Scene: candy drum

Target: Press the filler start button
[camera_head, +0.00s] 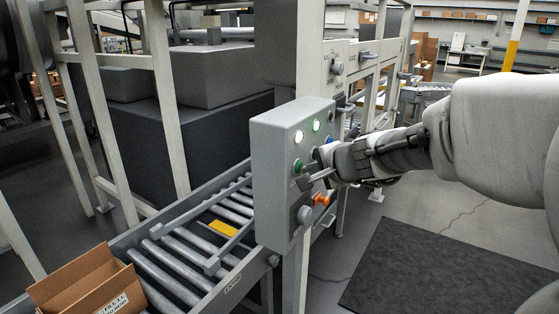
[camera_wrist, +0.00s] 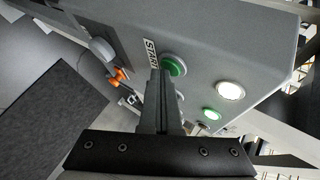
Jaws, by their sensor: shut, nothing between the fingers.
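The green start button (camera_wrist: 174,66) shows in the wrist view beside the label START (camera_wrist: 150,53), on the face of a grey control box (camera_head: 268,165). In the head view the green button (camera_head: 298,165) is on the left part of the panel face. My gripper (camera_head: 306,180) is shut and empty, just in front of the panel and slightly below the button. In the wrist view the fingertips (camera_wrist: 160,74) overlap the button's edge and hide part of it. I cannot tell whether they touch it.
The panel also carries a lit white lamp (camera_wrist: 230,90), a lit green lamp (camera_wrist: 210,113), an orange switch (camera_head: 322,200) and a grey knob (camera_head: 304,214). A roller conveyor (camera_head: 176,263) with an open carton (camera_head: 85,285) lies left. A dark mat (camera_head: 430,265) covers clear floor at right.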

